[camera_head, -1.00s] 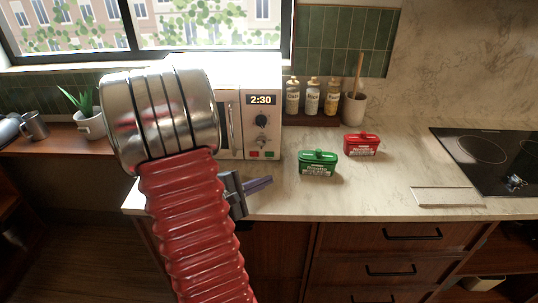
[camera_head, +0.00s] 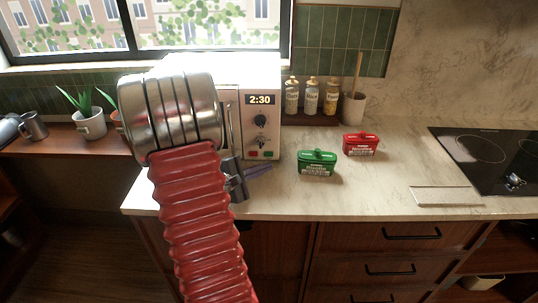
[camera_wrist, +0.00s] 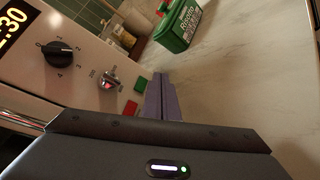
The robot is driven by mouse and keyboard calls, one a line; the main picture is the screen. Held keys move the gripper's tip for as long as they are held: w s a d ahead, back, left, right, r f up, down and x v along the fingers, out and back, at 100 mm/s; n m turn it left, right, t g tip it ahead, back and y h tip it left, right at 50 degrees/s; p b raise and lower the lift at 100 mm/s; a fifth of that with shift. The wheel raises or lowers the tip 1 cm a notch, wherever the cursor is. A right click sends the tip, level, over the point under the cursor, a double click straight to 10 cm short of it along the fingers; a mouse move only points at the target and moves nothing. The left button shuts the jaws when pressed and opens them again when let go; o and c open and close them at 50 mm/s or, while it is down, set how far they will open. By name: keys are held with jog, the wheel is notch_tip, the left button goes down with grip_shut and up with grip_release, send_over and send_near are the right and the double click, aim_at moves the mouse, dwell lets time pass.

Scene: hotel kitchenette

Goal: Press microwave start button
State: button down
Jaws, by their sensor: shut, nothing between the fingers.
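No start label is legible. My gripper (camera_head: 270,166) is shut and empty, in front of the microwave's lower panel. In the wrist view its narrow fingers (camera_wrist: 160,77) appear just right of the buttons; contact cannot be told.
A green tin (camera_head: 317,163) and a red tin (camera_head: 361,144) stand on the counter to the right. Several bottles (camera_head: 312,96) and a utensil crock (camera_head: 354,107) stand behind them. A black cooktop (camera_head: 480,150) is at far right.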

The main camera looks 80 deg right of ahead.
aim_at(269, 154)
jog(key=shift+w+d, duration=0.15)
jog(key=shift+d, duration=0.55)
jog(key=shift+w+d, duration=0.15)
jog(key=shift+d, duration=0.5)
dwell(1.1)
jog(key=shift+d, duration=0.45)
